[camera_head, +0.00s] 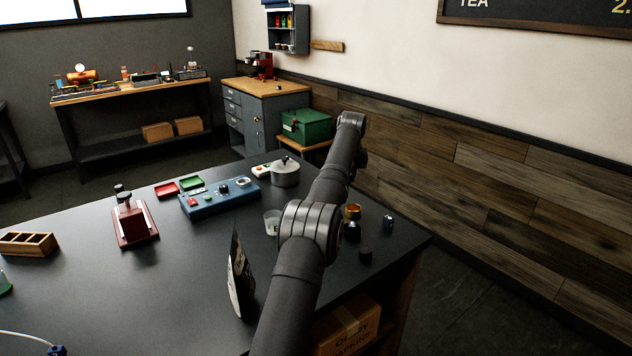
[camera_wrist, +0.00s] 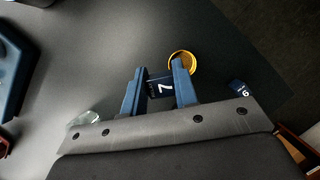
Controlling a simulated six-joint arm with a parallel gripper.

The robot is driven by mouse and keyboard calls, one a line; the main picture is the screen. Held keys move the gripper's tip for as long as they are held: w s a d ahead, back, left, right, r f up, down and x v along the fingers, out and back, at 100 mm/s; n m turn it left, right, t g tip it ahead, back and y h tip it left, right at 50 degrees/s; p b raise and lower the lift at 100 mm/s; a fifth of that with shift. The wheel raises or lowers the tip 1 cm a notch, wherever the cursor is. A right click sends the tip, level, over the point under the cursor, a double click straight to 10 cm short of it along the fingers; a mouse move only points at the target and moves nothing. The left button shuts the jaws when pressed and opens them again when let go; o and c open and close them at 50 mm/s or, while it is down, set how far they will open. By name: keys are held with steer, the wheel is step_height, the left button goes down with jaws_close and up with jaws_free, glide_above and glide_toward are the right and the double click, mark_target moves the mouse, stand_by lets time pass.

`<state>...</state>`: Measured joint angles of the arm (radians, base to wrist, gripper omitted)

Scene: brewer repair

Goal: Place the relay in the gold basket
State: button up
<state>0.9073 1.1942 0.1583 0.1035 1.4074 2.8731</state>
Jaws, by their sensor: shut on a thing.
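My gripper (camera_wrist: 158,78) shows in the wrist view with its two blue fingers shut on a small dark block marked 7 (camera_wrist: 160,88), which looks like a relay. The gold basket (camera_wrist: 182,58) is a round gold-rimmed cup just beyond the right fingertip, seen from above. In that view the block is beside the basket's rim, not inside it; its height above the table is hard to tell. In the head view the gold basket (camera_head: 353,211) shows right of my arm, near the table's right edge.
A second dark block, marked 6 (camera_wrist: 241,89), stands to the right; it also shows in the head view (camera_head: 389,221). A clear cup (camera_head: 271,222), blue panel (camera_head: 220,197) and upright bag (camera_head: 240,275) stand left of my arm.

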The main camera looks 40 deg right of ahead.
steer(key=shift+m, duration=0.9)
steer(key=shift+s+d+f, duration=0.3)
steer(key=shift+d+f, duration=0.1)
steer(key=shift+f, duration=0.9)
steer(key=shift+s+d+f, duration=0.35)
steer(key=shift+d+f, duration=0.05)
steer(key=shift+f, duration=0.9)
steer(key=shift+s+d+f, duration=0.3)
steer(key=shift+d+f, duration=0.1)
steer(key=shift+f, duration=0.9)
steer(key=o, duration=1)
